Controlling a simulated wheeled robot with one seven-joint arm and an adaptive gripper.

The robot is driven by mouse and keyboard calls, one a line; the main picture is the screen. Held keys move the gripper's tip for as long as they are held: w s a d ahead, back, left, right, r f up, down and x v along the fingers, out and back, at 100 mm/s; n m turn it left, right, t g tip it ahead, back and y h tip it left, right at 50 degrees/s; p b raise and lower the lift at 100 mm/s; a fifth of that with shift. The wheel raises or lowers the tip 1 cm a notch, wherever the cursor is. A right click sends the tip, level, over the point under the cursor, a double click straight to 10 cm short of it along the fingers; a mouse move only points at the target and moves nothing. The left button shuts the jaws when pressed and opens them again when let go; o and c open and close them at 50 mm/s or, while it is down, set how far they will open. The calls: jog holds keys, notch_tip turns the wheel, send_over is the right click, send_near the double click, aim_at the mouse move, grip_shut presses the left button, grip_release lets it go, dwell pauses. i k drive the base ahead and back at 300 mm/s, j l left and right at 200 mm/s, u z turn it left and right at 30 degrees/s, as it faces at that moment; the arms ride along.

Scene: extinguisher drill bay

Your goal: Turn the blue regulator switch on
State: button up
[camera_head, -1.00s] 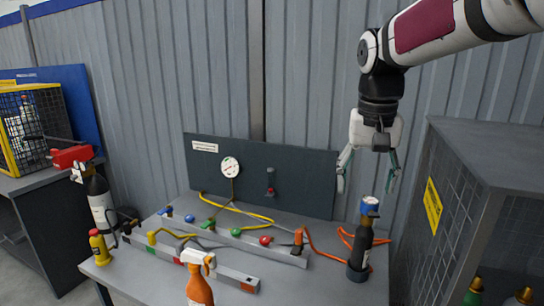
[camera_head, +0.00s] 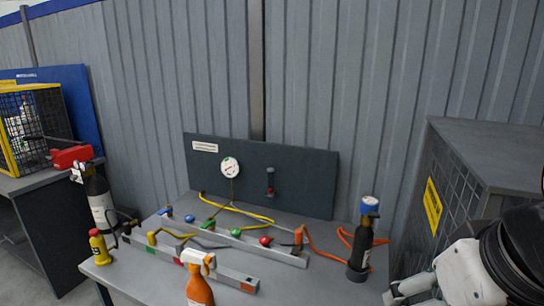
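A blue knob (camera_head: 190,218) sits on the rear grey rail (camera_head: 270,249) on the workbench, beside green and red knobs. A small blue lever (camera_head: 168,211) shows at that rail's left end. A dark bottle (camera_head: 361,245) with a blue-and-white cap (camera_head: 369,204) stands upright at the bench's right side. I cannot tell for sure which blue part is the regulator switch. My gripper (camera_head: 396,296) is low at the right, in front and right of the bottle and apart from the knobs. Its fingers are partly cut off by the lower edge, so its opening is unclear.
A front rail (camera_head: 205,267) with yellow, green and orange marks and an orange spray bottle (camera_head: 199,286) occupy the front. A mesh cabinet (camera_head: 490,150) stands right. Hoses cross the bench.

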aim_at(372, 214)
jog(key=k+j, duration=0.1)
jog(key=j, duration=0.35)
jog(key=k+j+z, duration=0.15)
jog(key=j, duration=0.8)
jog(key=k+z, duration=0.05)
